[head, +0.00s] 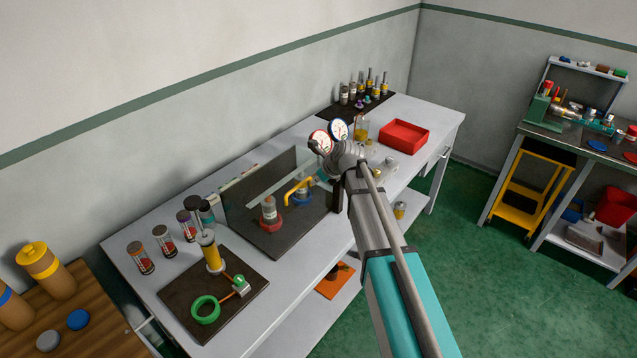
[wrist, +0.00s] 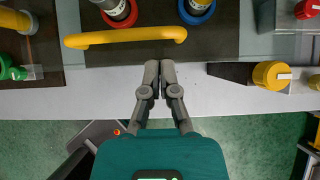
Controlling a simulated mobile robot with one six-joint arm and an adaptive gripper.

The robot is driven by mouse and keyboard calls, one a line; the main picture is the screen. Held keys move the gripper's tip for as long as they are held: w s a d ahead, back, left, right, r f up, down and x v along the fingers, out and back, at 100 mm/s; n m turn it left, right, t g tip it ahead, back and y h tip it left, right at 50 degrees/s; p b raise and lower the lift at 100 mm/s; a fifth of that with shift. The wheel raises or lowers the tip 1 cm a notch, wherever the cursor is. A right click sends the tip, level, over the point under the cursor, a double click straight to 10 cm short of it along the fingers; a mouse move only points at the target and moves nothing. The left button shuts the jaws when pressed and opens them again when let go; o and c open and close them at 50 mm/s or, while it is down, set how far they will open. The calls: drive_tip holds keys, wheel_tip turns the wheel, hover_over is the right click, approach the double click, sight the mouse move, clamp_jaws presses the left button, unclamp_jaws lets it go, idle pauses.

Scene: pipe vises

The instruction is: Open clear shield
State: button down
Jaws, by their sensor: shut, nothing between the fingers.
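The clear shield (head: 284,176) is a see-through panel standing over a dark mat (head: 277,242) on the long grey bench. Its yellow bar handle (head: 297,186) shows at the front, and it also crosses the upper left of the wrist view (wrist: 125,37). Behind the handle stand one red-based (head: 269,214) and one blue-based item, seen from above in the wrist view with red (wrist: 118,14) and blue (wrist: 197,12) rings. My gripper (wrist: 158,66) is shut and empty, its tips just in front of the handle's right half. In the head view my arm mostly hides it.
Left on the bench is a mat with a yellow cylinder (head: 211,254) and a green ring (head: 206,310). A red tray (head: 404,136) and several dark bottles stand toward the far right end. A yellow-capped item (wrist: 271,75) lies right of my gripper.

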sight(306, 189)
drive_tip(key=shift+b+x, duration=1.15)
drive_tip(key=shift+x, duration=0.65)
